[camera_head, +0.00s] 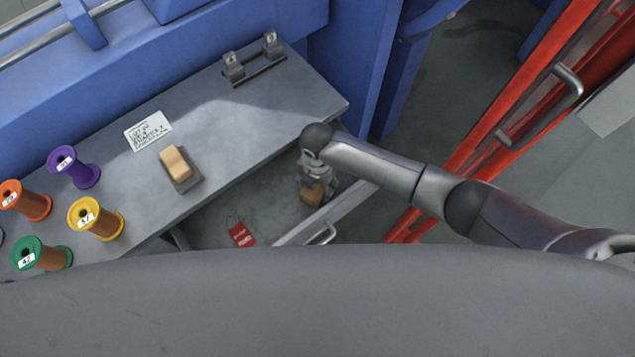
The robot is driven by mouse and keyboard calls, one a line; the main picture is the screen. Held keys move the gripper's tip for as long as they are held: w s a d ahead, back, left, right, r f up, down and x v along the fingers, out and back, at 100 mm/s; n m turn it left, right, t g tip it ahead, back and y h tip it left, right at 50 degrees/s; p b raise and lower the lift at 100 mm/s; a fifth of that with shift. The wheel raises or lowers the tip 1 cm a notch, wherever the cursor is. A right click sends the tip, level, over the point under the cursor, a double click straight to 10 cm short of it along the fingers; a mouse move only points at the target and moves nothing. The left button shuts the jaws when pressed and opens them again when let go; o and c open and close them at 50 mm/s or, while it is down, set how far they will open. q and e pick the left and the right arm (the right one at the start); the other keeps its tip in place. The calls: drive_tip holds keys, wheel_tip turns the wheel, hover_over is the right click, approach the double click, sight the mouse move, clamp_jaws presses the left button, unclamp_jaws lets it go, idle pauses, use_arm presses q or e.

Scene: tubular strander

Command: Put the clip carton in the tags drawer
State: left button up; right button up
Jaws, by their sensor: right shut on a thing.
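The clip carton (312,194) is a small brown box, partly hidden by my right gripper (311,184). The gripper is shut on it and points downward. An open drawer (350,207) sits below the grey bench, with a handle on its front and a red tag (240,233) on its floor. I take it for the tags drawer. The carton shows over the drawer's right end, close to the front panel; I cannot tell whether it touches the floor. My left gripper is not in view.
The grey bench (225,135) holds a tan block on a dark base (176,167), a white label card (147,131), a metal bracket (253,66) and several coloured spools (97,218). A red cabinet with a handle (568,85) stands at right. Blue machine frame lies behind.

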drive_tip(key=o, duration=1.2)
drive_tip(key=shift+f, duration=0.1)
drive_tip(key=shift+r, duration=0.5)
wheel_tip(320, 180, up, 11)
drive_tip(key=shift+r+p, duration=0.15)
drive_tip(key=shift+p, duration=0.65)
